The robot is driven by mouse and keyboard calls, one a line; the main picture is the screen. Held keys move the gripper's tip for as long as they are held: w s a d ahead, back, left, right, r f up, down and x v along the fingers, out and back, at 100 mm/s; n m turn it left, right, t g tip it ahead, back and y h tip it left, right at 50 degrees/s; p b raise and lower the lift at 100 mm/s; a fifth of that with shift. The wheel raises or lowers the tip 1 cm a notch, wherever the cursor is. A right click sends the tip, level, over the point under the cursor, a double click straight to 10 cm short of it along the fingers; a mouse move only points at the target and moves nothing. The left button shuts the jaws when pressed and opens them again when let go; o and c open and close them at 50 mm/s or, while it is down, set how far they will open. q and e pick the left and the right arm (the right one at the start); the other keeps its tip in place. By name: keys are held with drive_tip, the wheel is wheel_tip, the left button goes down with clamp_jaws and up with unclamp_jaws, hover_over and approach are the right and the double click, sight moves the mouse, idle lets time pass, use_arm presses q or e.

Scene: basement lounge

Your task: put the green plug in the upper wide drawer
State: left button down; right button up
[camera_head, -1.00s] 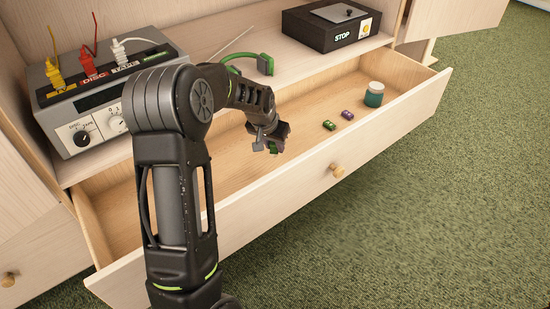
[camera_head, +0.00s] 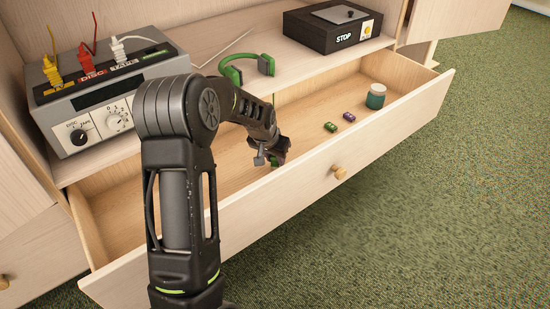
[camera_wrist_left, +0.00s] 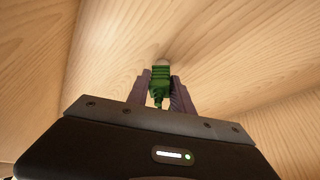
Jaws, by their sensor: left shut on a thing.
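The green plug (camera_wrist_left: 160,85) is between the two fingers of my left gripper (camera_wrist_left: 160,90) in the left wrist view, its pale tip pointing away from me. My left gripper (camera_head: 274,158) is shut on the plug and reaches down inside the open wide drawer (camera_head: 310,165), near its front wall. In the wrist view the plug's tip is close to the drawer's wooden surface (camera_wrist_left: 225,60); I cannot tell whether it touches. In the head view the plug is mostly hidden by the gripper. My right gripper is not in view.
In the drawer lie a green battery-like item (camera_head: 331,127), a purple one (camera_head: 349,117) and a teal jar (camera_head: 375,97). Above are green headphones (camera_head: 246,68), a black STOP box (camera_head: 331,27) and a grey device (camera_head: 100,95) with yellow, red and white plugs.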

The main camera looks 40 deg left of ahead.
use_arm(q)
drive_tip(key=c, duration=1.1)
unclamp_jaws()
drive_tip(key=shift+f, duration=0.1)
drive_tip(key=shift+r+p, duration=0.3)
drive_tip(key=shift+r, duration=0.25)
drive_tip(key=p+v, duration=0.4)
drive_tip(key=v, duration=0.7)
drive_tip(key=shift+s+r, duration=0.1)
